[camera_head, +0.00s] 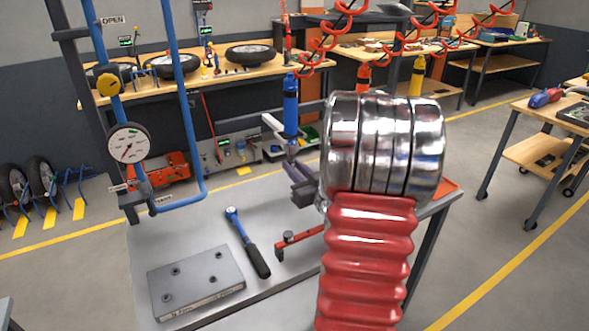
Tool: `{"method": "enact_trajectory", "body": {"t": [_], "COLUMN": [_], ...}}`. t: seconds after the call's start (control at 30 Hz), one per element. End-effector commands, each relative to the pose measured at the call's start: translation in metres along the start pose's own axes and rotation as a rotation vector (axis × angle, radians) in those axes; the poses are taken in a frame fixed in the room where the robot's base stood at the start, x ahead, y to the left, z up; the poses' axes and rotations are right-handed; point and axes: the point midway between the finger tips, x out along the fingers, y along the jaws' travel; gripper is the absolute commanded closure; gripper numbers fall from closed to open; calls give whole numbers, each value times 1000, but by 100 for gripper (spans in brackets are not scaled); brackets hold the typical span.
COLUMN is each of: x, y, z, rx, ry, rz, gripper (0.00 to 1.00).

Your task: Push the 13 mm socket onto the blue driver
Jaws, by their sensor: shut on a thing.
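The blue driver (290,106) hangs upright from a red coiled hose, above the grey bench. My gripper (291,160), dark grey, is just under the driver's lower end, with its jaws shut on a small grey piece that appears to be the 13 mm socket (291,150). The piece is too small to read its size. I cannot tell whether it touches the driver or stands a little below it. My arm, with a shiny ringed joint and red bellows, fills the right of the middle and hides part of the bench.
The grey bench (190,223) carries a ratchet wrench (247,242), a grey bolted plate (195,283) and a red bar (300,238) with a dark knob. A blue pipe frame with a gauge (128,144) stands left. Red (364,76) and yellow (416,76) drivers hang to the right.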

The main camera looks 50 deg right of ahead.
Motion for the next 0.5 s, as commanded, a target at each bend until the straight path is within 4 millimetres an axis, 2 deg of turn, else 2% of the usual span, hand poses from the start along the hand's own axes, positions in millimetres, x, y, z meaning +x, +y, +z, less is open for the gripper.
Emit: {"method": "enact_trajectory", "body": {"t": [0.5], "x": [0], "y": [0], "z": [-5], "rx": [-1], "ry": [0], "rz": [1], "gripper": [100]}}
